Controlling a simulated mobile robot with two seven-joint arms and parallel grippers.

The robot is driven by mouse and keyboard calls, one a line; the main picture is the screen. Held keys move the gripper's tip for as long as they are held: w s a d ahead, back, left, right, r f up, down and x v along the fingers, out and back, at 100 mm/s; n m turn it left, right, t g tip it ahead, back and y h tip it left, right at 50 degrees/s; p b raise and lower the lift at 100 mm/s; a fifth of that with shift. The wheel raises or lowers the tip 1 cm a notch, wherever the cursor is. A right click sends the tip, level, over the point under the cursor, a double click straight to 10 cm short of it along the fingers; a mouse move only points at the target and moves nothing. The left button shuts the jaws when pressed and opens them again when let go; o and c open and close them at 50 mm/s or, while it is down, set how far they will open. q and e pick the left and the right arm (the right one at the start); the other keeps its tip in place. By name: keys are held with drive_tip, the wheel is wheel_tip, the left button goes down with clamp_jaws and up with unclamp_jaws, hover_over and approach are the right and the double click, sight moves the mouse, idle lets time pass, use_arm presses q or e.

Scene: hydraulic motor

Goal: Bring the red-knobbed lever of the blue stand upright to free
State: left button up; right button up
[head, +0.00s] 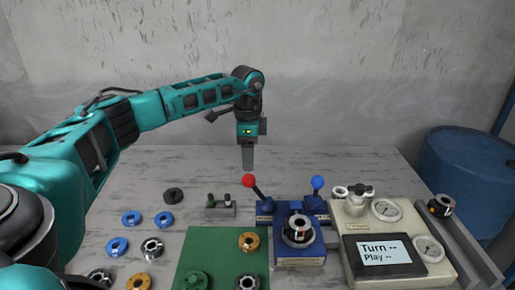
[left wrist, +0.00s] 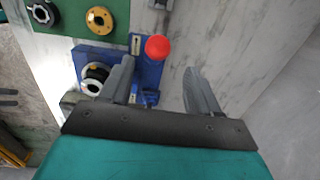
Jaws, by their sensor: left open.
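The blue stand (head: 299,256) is on the table right of centre, with a dark ringed metal part (head: 298,230) on it. Its red-knobbed lever (head: 249,181) leans to the left in the head view. A second lever with a blue knob (head: 318,183) stands nearly upright at the right. My left gripper (head: 248,168) points down just behind and above the red knob. In the left wrist view the left gripper (left wrist: 165,75) is open and empty. The red knob (left wrist: 158,47) shows beyond the fingertips, nearer the left finger. My right gripper is not in view.
A green mat (head: 215,250) with rings lies left of the stand. Blue rings (head: 131,218) and metal parts lie further left. A beige test unit (head: 352,225) with gauges and a screen stands close at the right. A blue barrel (head: 465,170) is beyond it. The table behind is clear.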

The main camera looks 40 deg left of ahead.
sight(249, 174)
use_arm(q)
drive_tip(key=shift+s+f+b, duration=0.2)
drive_tip(key=shift+f+b, duration=0.15)
drive_tip(key=shift+f, duration=0.1)
wheel_tip(249, 174, down, 5)
drive_tip(key=b, duration=0.4)
drive_tip(key=shift+d+f+b, duration=0.1)
drive_tip(key=shift+f+b, duration=0.25)
drive_tip(key=shift+f, duration=1.15)
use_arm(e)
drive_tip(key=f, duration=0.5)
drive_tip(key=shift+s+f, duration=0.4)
use_arm(q)
drive_tip(key=c, duration=0.7)
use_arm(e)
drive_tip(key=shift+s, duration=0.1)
use_arm(q)
drive_tip(key=shift+w+r, duration=0.1)
drive_tip(key=shift+r, duration=0.05)
